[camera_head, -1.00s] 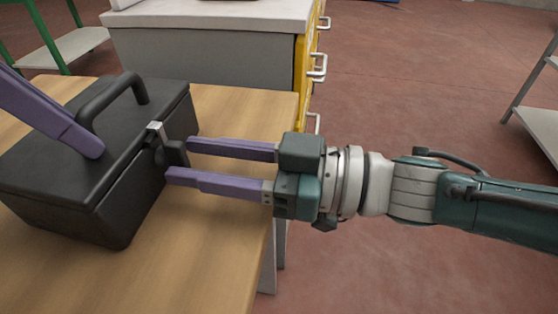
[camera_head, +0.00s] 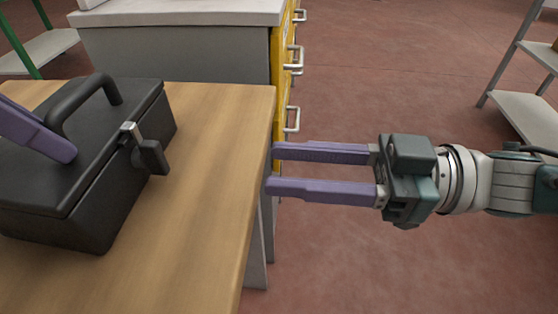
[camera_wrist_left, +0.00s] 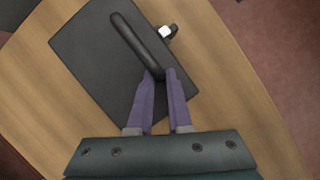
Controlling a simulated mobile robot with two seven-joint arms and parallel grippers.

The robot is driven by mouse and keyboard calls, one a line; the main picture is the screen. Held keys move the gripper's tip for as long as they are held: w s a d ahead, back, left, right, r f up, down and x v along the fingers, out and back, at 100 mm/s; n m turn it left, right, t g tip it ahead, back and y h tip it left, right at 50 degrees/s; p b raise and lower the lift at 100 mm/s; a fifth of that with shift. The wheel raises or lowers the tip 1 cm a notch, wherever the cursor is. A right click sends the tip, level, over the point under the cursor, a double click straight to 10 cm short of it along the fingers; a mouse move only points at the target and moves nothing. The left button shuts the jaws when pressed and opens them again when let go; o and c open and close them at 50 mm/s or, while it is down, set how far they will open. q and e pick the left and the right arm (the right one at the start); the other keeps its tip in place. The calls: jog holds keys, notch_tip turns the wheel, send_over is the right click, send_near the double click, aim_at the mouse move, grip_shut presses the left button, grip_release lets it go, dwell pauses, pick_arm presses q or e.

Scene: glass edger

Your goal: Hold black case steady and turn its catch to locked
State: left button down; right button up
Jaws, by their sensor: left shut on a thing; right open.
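The black case (camera_head: 85,205) stands on the wooden table, at the left in the head view and at the top in the left wrist view (camera_wrist_left: 100,55). Its handle (camera_head: 82,98) is upright. The catch (camera_head: 150,157), a black lever by a silver metal piece (camera_head: 129,132), is on the case's right side and sticks out. My left gripper (camera_head: 66,152) is shut on the handle (camera_wrist_left: 138,45), its purple fingers (camera_wrist_left: 160,76) at the handle's near end. My right gripper (camera_head: 270,170) is open and empty, right of the catch and apart from it, by the table's right edge.
The wooden table (camera_head: 205,190) is bare between the case and its right edge. A grey cabinet (camera_head: 180,55) with yellow drawer fronts stands behind it. Shelves are at the far left (camera_head: 40,52) and right (camera_head: 530,115). Open red floor lies right of the table.

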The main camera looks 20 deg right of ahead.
pick_arm(q)
jog(key=c, duration=0.8)
grip_release()
jog(key=shift+o, duration=0.2)
